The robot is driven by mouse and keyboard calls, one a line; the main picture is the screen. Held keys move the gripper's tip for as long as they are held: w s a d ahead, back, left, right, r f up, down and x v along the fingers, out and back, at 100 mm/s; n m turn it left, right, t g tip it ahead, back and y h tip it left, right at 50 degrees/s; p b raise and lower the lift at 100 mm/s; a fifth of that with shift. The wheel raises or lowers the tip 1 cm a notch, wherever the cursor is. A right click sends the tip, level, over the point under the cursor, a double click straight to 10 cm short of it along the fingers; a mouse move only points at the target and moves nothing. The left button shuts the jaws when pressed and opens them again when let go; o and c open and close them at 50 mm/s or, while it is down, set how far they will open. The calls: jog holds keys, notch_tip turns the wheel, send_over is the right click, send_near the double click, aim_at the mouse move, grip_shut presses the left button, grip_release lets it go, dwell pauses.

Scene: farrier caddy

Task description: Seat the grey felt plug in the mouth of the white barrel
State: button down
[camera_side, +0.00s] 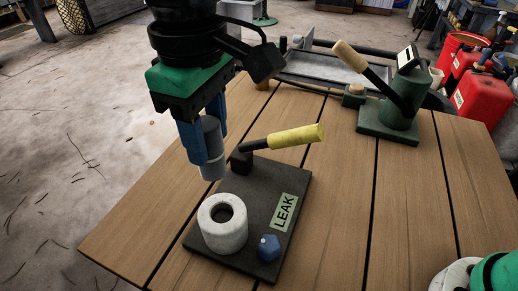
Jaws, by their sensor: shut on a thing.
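The grey felt plug (212,155) is an upright grey cylinder with a paler lower end. My gripper (203,145), with blue fingers, is shut on it. The barrel is a short, thick-walled white cylinder standing upright on a dark plate (250,185). Its round mouth faces up and looks dark and empty. Part of the plug is hidden behind the near finger.
The dark plate carries a yellow-handled lever (296,137), a blue knob (268,247) and a LEAK label (284,212). A green lever press (395,105) and a metal tray (330,68) stand at the back.

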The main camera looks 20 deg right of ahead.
aim_at(213, 165)
jog(key=shift+f, duration=2.4)
jog(key=shift+f, duration=0.1)
jog(key=shift+f, duration=1.6)
jog(key=shift+f, duration=1.2)
jog(key=shift+c, duration=1.7)
grip_release()
jog(key=shift+r, duration=0.1)
jog(key=shift+r, duration=2.75)
